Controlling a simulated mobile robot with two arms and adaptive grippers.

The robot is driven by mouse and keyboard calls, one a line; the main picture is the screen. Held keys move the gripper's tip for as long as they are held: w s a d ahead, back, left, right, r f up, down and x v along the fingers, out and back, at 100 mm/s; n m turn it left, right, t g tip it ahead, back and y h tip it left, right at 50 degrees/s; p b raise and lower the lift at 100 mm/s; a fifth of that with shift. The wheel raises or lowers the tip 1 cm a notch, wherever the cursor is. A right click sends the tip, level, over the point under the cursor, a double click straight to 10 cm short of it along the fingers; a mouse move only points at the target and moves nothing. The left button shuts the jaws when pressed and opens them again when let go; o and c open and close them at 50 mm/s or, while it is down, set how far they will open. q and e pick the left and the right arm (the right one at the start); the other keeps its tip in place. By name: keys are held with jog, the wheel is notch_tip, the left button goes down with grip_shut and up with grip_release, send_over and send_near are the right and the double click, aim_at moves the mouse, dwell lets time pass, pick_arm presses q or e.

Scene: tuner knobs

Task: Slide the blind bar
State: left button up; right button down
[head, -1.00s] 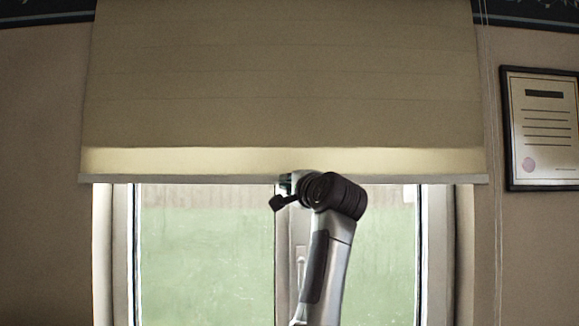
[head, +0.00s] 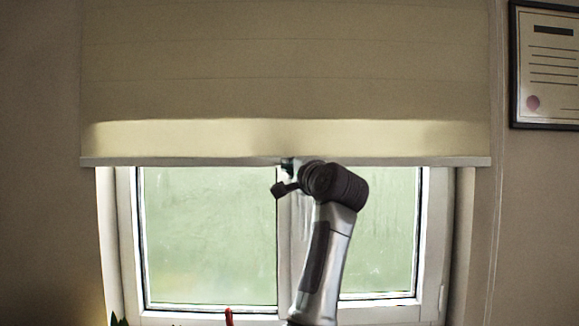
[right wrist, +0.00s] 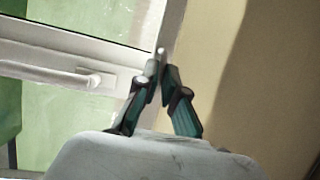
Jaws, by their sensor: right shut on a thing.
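The blind bar (head: 400,162) is a pale, level strip along the lower edge of the beige blind (head: 285,70), across the upper part of the window. In the head view my right gripper (head: 288,166) is at the middle of the bar, partly hidden by its own dark wrist. In the right wrist view the gripper (right wrist: 160,75) has its fingertips close together on a thin pale piece at the bar; the exact contact is hard to make out. My left gripper is not in view.
The window (head: 210,235) with its white frame and a handle (right wrist: 85,78) is behind my right arm. A framed certificate (head: 553,65) hangs on the wall at the right. A small red object (head: 229,317) shows at the bottom edge.

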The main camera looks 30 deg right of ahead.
jog(key=c, duration=1.3)
grip_release()
jog(key=s, duration=0.4)
jog(key=s+f, duration=0.1)
jog(key=s, duration=0.7)
jog(key=shift+a+f, duration=0.25)
jog(key=shift+a, duration=0.1)
